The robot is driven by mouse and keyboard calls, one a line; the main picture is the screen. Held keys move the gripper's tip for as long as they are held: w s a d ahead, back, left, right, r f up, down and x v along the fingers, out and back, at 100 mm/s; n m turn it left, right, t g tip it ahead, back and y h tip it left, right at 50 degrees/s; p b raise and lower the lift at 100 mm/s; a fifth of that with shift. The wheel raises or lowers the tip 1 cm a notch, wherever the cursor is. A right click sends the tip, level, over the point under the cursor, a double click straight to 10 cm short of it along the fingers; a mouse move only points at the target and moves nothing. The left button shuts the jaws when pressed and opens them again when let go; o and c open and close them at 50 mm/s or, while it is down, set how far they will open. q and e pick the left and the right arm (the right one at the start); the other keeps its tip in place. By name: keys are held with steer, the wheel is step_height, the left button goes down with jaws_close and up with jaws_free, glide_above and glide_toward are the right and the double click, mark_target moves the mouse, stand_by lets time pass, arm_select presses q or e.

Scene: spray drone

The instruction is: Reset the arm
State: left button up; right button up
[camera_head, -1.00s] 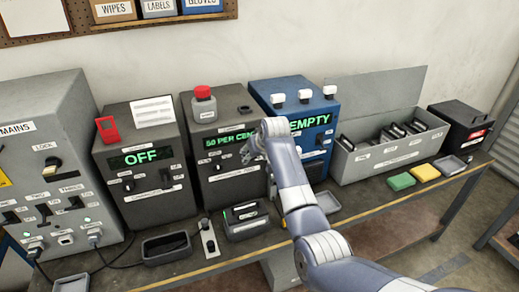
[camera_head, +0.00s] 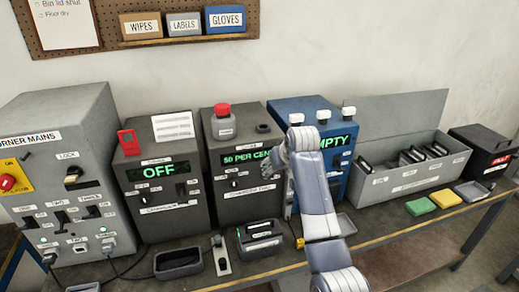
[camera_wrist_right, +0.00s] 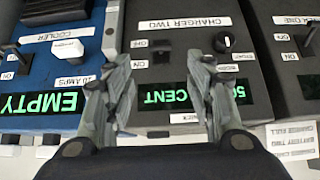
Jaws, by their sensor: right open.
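My right arm (camera_head: 318,205) reaches in from the bottom right in the head view. My right gripper (camera_wrist_right: 163,75) is open and empty in the wrist view, its two fingers apart over the dark front of charger two (camera_wrist_right: 158,42). The head view shows charger two (camera_head: 228,208) with a green "50 PER CENT" display, partly hidden by my wrist. The blue cooler (camera_head: 283,108) beside it reads "EMPTY" and is also partly covered by my arm. The cooler shows in the wrist view too (camera_wrist_right: 42,68). My left gripper is not in view.
Charger one (camera_head: 150,205) reads "OFF" left of charger two. The grey mains cabinet (camera_head: 105,118) stands at far left. A battery crate (camera_head: 385,195), green pad (camera_head: 420,206) and yellow pad (camera_head: 446,197) are right. A black tray (camera_head: 178,262) and battery dock (camera_head: 262,250) sit in front.

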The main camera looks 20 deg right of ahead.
steer(key=s+f+g, duration=0.1)
steer(key=s+f, duration=0.7)
steer(key=s, duration=0.3)
steer(key=s+f+g, duration=0.1)
steer(key=s+f, duration=0.8)
steer(key=s, duration=0.1)
steer(key=s+a+f+n+g, duration=0.1)
steer(key=s+a+n+g, duration=0.15)
steer(key=s, duration=2.15)
step_height(320, 180, down, 33)
steer(key=s+g+b, duration=0.1)
steer(key=s+b, duration=0.1)
steer(key=b, duration=0.4)
steer(key=s+d+f+b, duration=0.1)
steer(key=s+f+b, duration=0.1)
steer(key=s+f, duration=0.6)
steer(key=s+d+f+g+b, duration=0.1)
steer(key=s+d+f+b, duration=0.1)
steer(key=s+f, duration=0.6)
step_height(320, 180, down, 5)
steer(key=shift+s+f+b, duration=0.15)
steer(key=shift+s+b, duration=0.2)
steer(key=shift+b, duration=0.45)
